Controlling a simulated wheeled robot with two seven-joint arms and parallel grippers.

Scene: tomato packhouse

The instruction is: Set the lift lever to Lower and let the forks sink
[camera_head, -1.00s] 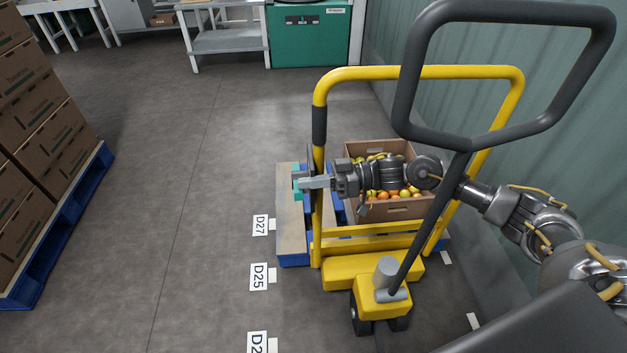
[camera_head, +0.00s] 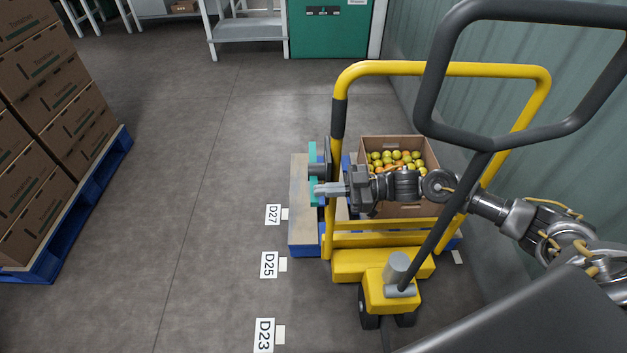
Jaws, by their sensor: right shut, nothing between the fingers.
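The yellow lift truck (camera_head: 446,69) stands at the right, with a dark sleeve (camera_head: 338,118) on its left post. A teal upright piece (camera_head: 312,154) beside a dark plate (camera_head: 324,160) sits left of that post; it may be the lift lever, but I see no readable Lower mark. My right gripper (camera_head: 317,190) is shut and empty. Its fingertips overlap the teal piece in the picture; I cannot tell whether they touch. The forks are hidden by the truck frame and the load. My left gripper is out of view.
A box of tomatoes (camera_head: 426,149) sits behind the frame on a blue-edged pallet (camera_head: 303,251). The truck's dark handle loop (camera_head: 428,85) rises over my right arm. Stacked cartons (camera_head: 62,143) stand left. The floor (camera_head: 200,170) between is clear.

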